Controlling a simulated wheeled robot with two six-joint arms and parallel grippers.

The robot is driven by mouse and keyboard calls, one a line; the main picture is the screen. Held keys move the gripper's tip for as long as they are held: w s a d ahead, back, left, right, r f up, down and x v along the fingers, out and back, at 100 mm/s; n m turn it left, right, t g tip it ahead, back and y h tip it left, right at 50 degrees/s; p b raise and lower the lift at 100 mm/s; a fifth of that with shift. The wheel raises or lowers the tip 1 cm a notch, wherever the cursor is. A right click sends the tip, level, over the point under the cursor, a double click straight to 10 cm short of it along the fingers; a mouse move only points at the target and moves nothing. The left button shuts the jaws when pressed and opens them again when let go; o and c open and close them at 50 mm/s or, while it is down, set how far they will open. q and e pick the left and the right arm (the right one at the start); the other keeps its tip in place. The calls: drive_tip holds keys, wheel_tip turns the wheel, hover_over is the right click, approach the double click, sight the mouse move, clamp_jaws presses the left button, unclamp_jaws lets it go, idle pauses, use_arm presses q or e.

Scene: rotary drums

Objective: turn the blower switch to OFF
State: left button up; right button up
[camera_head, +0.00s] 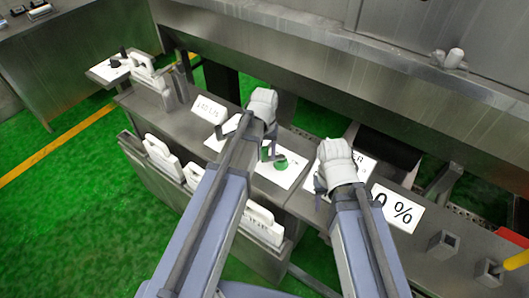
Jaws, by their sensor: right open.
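A white label ending in "ER" (364,167) stands beside my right gripper, partly covered by it. The blower switch itself I cannot make out; it may be hidden behind my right gripper and forearm. My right gripper (319,184) is open over the console, its fingers mostly hidden under the pale wrist. My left gripper (268,148) is above a white plate (284,177) with a green round knob (281,163), close to the knob's left side. Its fingers are mostly hidden, and contact cannot be told.
A "0 %" sign (397,208) stands right of my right arm. Another lettered sign (208,109) and a dark knob on a white plate (108,69) are at the left. White handles (160,155) line the console front. A steel wall (360,80) rises behind.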

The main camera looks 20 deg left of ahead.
use_arm(q)
clamp_jaws()
idle(1.2)
